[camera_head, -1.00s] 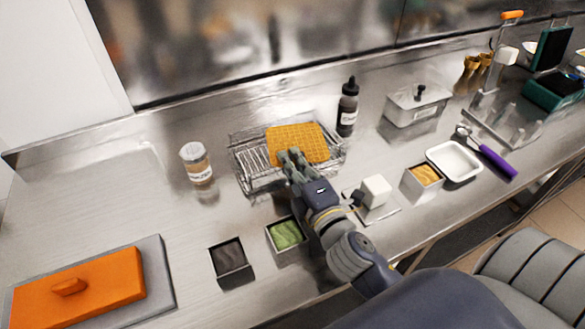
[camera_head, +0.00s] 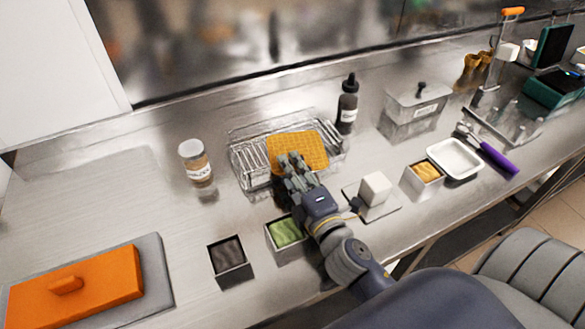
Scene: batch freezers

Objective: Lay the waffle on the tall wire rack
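The waffle (camera_head: 305,148) is a golden-brown, gridded slab in the head view, over the right part of the wire racking (camera_head: 249,160). My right gripper (camera_head: 290,160) reaches in from the front, its fingers at the waffle's near left edge. It appears shut on the waffle, though the fingers hide the contact. The waffle hides much of the wires below it, and I cannot tell whether it touches them. My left gripper is not in view.
A labelled jar (camera_head: 196,163) stands left of the racking and a dark bottle (camera_head: 347,104) behind right. Tubs with dark (camera_head: 229,260) and green (camera_head: 287,233) contents stand in front. A white block (camera_head: 375,188) sits to the right.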

